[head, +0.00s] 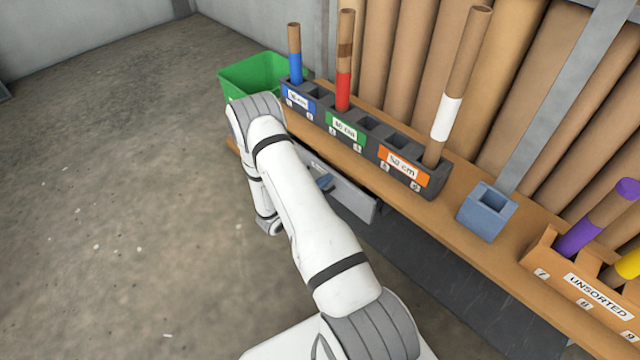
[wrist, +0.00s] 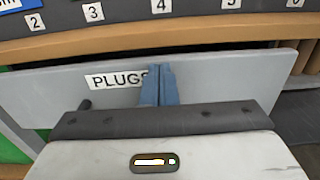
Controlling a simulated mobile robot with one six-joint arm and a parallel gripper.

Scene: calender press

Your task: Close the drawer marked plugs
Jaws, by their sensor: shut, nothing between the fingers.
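The drawer marked plugs shows its grey front (wrist: 220,79) in the wrist view, with the PLUGS label partly covered by my fingers. A dark gap runs between the top of the front and the wooden shelf edge, so the drawer appears to stand a little open. In the head view the drawer front (head: 352,201) is partly hidden behind my arm. My gripper (wrist: 159,72) has its blue fingers together and empty, right at the front beside the label; I cannot tell whether they touch it. A dark handle end (wrist: 85,104) shows at left.
The wooden shelf (head: 465,228) above the drawer carries a dark slotted rack (head: 370,136) with several tubes, a blue square holder (head: 487,212) and an UNSORTED rack (head: 570,280). A green bin (head: 245,75) stands at the far end. The floor at left is clear.

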